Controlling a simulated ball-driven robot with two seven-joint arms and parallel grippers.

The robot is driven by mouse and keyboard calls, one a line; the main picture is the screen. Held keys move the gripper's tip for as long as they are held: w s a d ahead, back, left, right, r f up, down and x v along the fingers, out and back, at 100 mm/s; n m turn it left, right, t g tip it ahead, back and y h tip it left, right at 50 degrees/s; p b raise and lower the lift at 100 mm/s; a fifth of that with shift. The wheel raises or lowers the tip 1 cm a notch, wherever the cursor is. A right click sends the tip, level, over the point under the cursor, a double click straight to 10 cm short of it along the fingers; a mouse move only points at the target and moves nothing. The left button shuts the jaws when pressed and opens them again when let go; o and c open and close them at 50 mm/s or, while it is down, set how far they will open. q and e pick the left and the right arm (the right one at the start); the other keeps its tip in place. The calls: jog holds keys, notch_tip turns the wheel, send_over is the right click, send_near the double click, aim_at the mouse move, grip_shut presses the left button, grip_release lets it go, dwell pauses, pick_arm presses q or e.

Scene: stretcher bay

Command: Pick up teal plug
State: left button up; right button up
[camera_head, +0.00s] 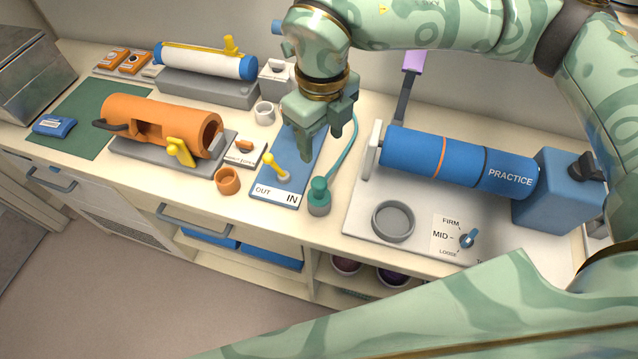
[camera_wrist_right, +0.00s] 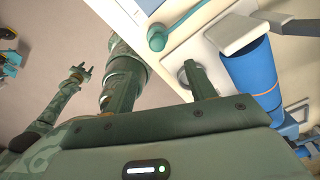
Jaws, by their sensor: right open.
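The teal plug (camera_head: 319,188) stands upright in a small grey socket (camera_head: 319,207) at the counter's front, just right of the blue OUT/IN panel (camera_head: 277,190). A teal hose (camera_head: 350,140) loops up from it. My right gripper (camera_head: 322,146) is open and empty, above and behind the plug, with its fingers pointing down over the panel's right side. The plug (camera_wrist_right: 157,38) also shows in the right wrist view, beyond the fingers and apart from them. My left gripper (camera_wrist_right: 80,73) shows only in the right wrist view, small, with its fingers spread, far from the plug.
A yellow lever (camera_head: 270,168) stands on the panel, left of the plug. An orange cup (camera_head: 228,181) and orange cylinder (camera_head: 150,118) are further left. To the right, a pale base (camera_head: 365,215) carries a grey ring (camera_head: 393,222) and the blue PRACTICE cylinder (camera_head: 460,163).

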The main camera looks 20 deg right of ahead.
aim_at(319, 181)
jog(key=f, duration=1.4)
jog(key=shift+a+f, duration=0.25)
jog(key=shift+f, duration=0.15)
jog(key=c, duration=1.1)
